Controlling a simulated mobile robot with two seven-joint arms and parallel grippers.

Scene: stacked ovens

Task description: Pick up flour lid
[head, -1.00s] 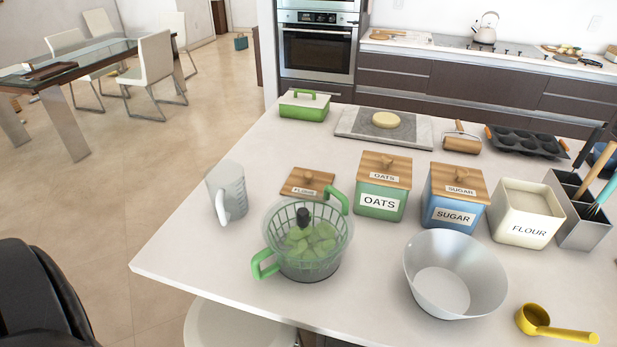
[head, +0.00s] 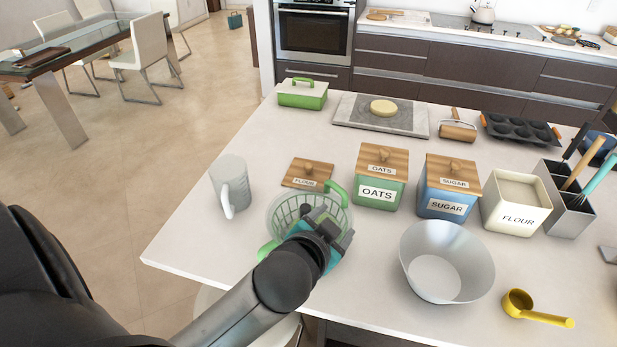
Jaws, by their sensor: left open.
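The flour lid (head: 308,174) is a square wooden lid with a round knob and a FLOUR label. It lies flat on the white counter, behind the green basket and left of the oats canister. My left gripper (head: 332,222) is open, over the green basket, in front of the lid and apart from it. Its fingers are partly hidden by its own body. The open cream flour canister (head: 517,203) stands to the right with flour showing inside. My right gripper is not in view.
The green-handled basket (head: 284,214) stands just in front of the lid, mostly covered by my arm. A measuring jug (head: 230,186) is to its left. The oats canister (head: 381,178), sugar canister (head: 447,187) and metal bowl (head: 446,262) are to the right. Counter behind the lid is clear.

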